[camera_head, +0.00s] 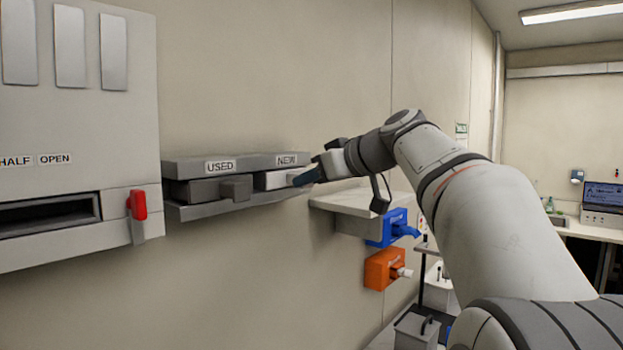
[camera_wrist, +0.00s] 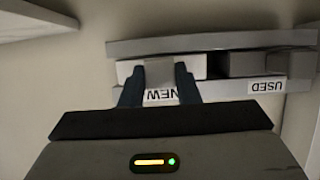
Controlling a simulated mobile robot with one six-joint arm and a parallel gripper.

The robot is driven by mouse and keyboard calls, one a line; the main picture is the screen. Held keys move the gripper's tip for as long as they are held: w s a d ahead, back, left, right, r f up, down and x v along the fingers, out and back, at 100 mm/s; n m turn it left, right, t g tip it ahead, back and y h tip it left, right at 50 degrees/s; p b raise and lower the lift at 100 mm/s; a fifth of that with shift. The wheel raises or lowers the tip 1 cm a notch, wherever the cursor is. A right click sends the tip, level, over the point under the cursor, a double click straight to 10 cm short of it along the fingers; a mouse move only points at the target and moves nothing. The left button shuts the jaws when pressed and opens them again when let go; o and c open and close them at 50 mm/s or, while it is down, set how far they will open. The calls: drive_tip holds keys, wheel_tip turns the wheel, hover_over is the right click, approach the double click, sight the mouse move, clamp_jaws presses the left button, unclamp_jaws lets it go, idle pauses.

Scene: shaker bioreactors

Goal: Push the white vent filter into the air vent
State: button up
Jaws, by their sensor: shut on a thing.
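The white vent filter (camera_head: 270,181) sits in the slot labelled NEW of a grey wall rack (camera_head: 235,164). In the wrist view, which is upside down, the white filter (camera_wrist: 194,66) shows behind the fingers. My gripper (camera_head: 300,180) is at its front, and in the wrist view the fingers (camera_wrist: 159,85) are shut on the filter's grey handle (camera_wrist: 159,73). A wall unit at the left has a dark slot (camera_head: 45,214) that looks like the air vent. It is empty as far as I can see.
A grey filter (camera_head: 205,190) with a block handle sits beside it under the USED label. A red lever (camera_head: 137,204) stands on the wall unit, right of the slot. A small shelf (camera_head: 350,201) and blue (camera_head: 388,230) and orange (camera_head: 384,268) wall fittings lie right of the rack.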

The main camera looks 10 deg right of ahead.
drive_tip(key=shift+c, duration=0.9)
drive_tip(key=shift+s+d, duration=0.1)
drive_tip(key=shift+d, duration=0.05)
drive_tip(key=shift+s+d+b, duration=0.2)
drive_tip(key=shift+s+b, duration=0.15)
drive_tip(key=shift+b, duration=0.1)
drive_tip(key=shift+s+d+b, duration=0.3)
drive_tip(key=shift+s+b, duration=0.05)
drive_tip(key=shift+s, duration=0.05)
drive_tip(key=shift+s+d, duration=0.2)
drive_tip(key=shift+s, duration=0.1)
drive_tip(key=shift+s+d+b, duration=0.15)
drive_tip(key=shift+s+b, duration=0.05)
drive_tip(key=shift+b, duration=0.15)
drive_tip(key=shift+s+d+b, duration=0.3)
drive_tip(key=shift+s, duration=0.15)
drive_tip(key=shift+s+d, duration=0.1)
drive_tip(key=shift+s, duration=0.05)
